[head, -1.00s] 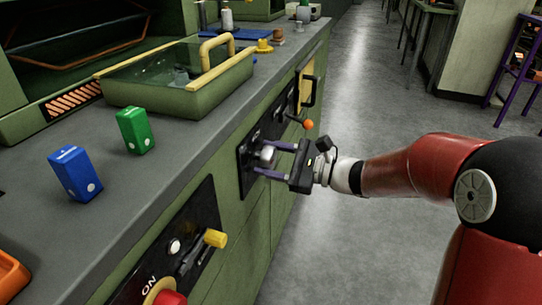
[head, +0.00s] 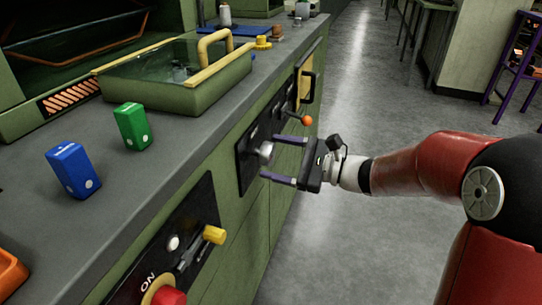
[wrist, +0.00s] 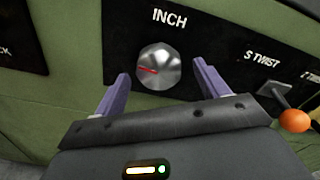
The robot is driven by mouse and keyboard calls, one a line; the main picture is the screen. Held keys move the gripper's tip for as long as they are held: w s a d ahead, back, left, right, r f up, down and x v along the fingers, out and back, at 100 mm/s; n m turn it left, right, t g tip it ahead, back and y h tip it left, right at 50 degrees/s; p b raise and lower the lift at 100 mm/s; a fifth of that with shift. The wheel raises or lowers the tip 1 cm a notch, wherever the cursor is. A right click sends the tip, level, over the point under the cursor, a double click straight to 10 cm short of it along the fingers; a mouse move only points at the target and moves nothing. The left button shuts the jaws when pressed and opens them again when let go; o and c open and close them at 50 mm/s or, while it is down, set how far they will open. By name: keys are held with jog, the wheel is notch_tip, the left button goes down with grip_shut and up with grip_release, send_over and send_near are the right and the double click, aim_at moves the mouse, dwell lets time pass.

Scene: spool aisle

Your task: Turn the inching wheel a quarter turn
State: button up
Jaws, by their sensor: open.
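The inching wheel is a round silver knob (wrist: 158,68) with a red pointer line, under the label INCH on a black panel, in the wrist view. The red line points to the left, tipped slightly up. In the head view the knob (head: 265,151) stands out from the panel on the cabinet front. My gripper (head: 270,158) is open, its two purple fingers pointing at the panel. In the wrist view the fingertips (wrist: 159,70) lie on either side of the knob, with gaps.
An orange-tipped lever (wrist: 294,120) labelled S TWIST is right of the knob. A yellow-handled switch (head: 214,236) and a red button (head: 168,297) are on the nearer panel. Blue (head: 73,171) and green (head: 132,126) blocks stand on the counter.

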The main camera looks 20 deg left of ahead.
jog(key=d, duration=0.5)
jog(key=shift+s+d, duration=0.25)
jog(key=shift+d, duration=0.15)
jog(key=shift+s, duration=0.1)
